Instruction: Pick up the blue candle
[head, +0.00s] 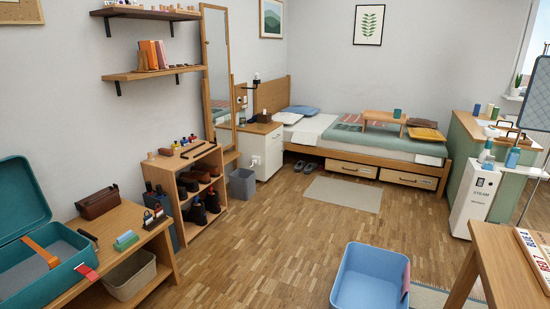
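I cannot make out for certain which thing is the blue candle. A small teal-blue cylinder (397,113) stands upright at the right end of the wooden bed tray (375,117). Another small blue cylinder (512,157) stands on the white steam cabinet (477,195) at the right, beside a pale bottle (485,153). A small blue item (476,109) also stands on the green dresser behind. All are too small to identify surely. Neither of my grippers is in view.
A blue bin (370,277) stands on the floor at front centre. A table (500,265) is at front right, and a low table with an open teal suitcase (25,215) at left. A shoe shelf (188,172) stands behind it. The middle floor towards the bed is clear.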

